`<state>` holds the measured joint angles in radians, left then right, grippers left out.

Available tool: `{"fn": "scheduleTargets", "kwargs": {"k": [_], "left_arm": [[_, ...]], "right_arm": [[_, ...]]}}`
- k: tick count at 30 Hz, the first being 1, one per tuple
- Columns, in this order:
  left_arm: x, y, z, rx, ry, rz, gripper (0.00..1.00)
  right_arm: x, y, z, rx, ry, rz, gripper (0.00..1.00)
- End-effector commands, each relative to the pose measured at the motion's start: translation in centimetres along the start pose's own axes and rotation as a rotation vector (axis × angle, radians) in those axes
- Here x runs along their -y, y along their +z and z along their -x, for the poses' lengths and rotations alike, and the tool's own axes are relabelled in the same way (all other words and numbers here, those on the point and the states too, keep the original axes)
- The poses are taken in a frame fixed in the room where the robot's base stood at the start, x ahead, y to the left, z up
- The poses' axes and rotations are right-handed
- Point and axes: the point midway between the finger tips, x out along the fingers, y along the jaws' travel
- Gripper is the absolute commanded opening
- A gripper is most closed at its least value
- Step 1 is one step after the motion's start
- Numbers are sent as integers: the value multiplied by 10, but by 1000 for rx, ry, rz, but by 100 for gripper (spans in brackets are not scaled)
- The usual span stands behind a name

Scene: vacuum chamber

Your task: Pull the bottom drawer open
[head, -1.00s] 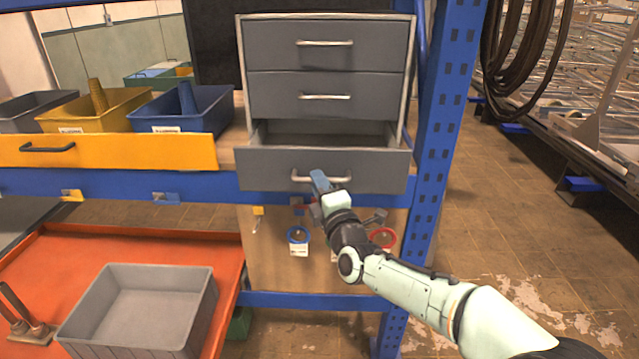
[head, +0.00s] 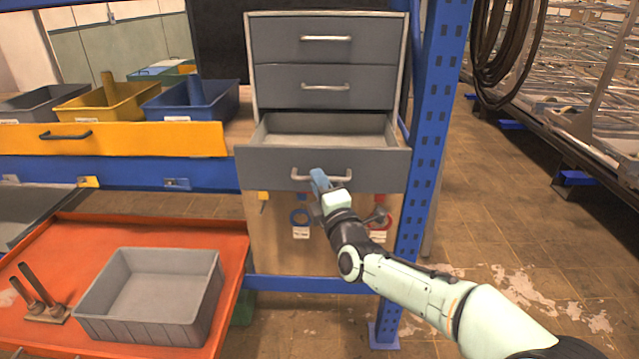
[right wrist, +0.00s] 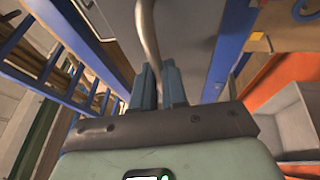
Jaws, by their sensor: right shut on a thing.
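The bottom drawer (head: 262,168) of the grey three-drawer cabinet (head: 249,72) stands pulled out, and its empty inside shows in the head view. Its front carries a pale bar handle (head: 301,176). My right gripper (head: 319,180) is shut on the handle near its middle. In the right wrist view the handle (right wrist: 147,30) runs between the two blue fingers of the right gripper (right wrist: 159,84). The top drawer (head: 275,42) and middle drawer (head: 275,88) are closed. My left gripper is not in view.
A blue rack post (head: 428,130) stands just right of the cabinet. A yellow drawer front (head: 160,139) and several bins are to the left. Below are an orange tray (head: 225,240) and a grey bin (head: 190,322). Open floor lies to the right.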

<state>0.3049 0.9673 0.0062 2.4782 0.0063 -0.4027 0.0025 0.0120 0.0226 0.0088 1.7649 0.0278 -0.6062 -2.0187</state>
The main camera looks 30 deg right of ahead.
Motion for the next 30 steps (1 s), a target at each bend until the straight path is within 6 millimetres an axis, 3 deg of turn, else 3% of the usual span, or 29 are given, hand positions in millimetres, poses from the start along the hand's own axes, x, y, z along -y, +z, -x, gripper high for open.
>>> {"fn": "scheduleTargets", "kwargs": {"k": [2, 3, 5, 6, 14, 19, 30], "left_arm": [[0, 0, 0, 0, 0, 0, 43], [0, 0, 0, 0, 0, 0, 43], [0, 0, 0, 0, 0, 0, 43], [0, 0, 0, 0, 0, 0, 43], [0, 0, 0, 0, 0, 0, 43], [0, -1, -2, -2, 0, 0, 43], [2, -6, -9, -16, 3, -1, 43]], "right_arm": [[0, 0, 0, 0, 0, 0, 0], [0, 0, 0, 0, 0, 0, 16], [0, 0, 0, 0, 0, 0, 35], [0, 0, 0, 0, 0, 0, 37], [0, 0, 0, 0, 0, 0, 37], [0, 0, 13, 0, 0, 0, 37], [0, 1, 92, 2, 0, 0, 37]]}}
